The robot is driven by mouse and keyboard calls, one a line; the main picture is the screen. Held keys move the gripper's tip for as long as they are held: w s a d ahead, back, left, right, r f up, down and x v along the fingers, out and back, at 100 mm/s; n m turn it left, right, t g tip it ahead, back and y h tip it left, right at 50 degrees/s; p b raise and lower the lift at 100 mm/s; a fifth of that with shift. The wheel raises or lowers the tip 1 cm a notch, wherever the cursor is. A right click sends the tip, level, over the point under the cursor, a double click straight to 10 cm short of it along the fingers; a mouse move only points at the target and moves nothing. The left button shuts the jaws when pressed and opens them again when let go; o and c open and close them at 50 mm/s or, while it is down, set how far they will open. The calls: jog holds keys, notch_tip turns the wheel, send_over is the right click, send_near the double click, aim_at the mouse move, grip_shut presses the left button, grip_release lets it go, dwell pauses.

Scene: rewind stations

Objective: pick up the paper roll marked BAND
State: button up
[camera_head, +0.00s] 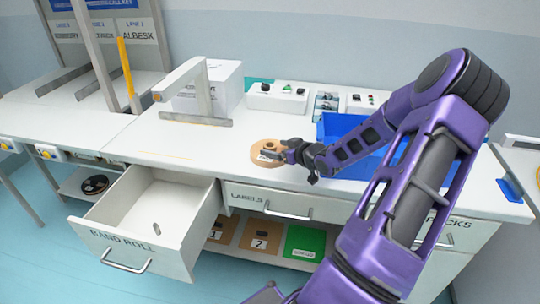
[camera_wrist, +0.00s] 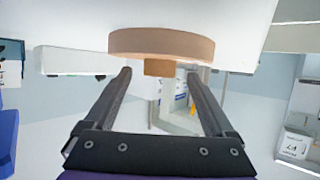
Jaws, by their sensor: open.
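A tan paper roll (camera_head: 262,160) lies flat on the white counter, with a raised core on top and a marking on its side too small to read. In the wrist view the roll (camera_wrist: 160,42) shows edge-on and apparently upside down, its core (camera_wrist: 160,68) pointing down in the picture. My gripper (camera_head: 284,152) is at the roll's right side in the head view. In the wrist view my gripper (camera_wrist: 159,76) has its two fingers apart, with the core showing between their tips. Whether they touch the roll I cannot tell.
An open, nearly empty drawer (camera_head: 120,255) marked BAND ROLL juts out below the counter at left. A blue tray (camera_head: 335,125) lies behind my arm. A white box (camera_head: 225,85) and control boxes (camera_head: 277,97) stand at the back. The counter left of the roll is mostly clear.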

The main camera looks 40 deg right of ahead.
jog(key=shift+x, duration=1)
grip_shut()
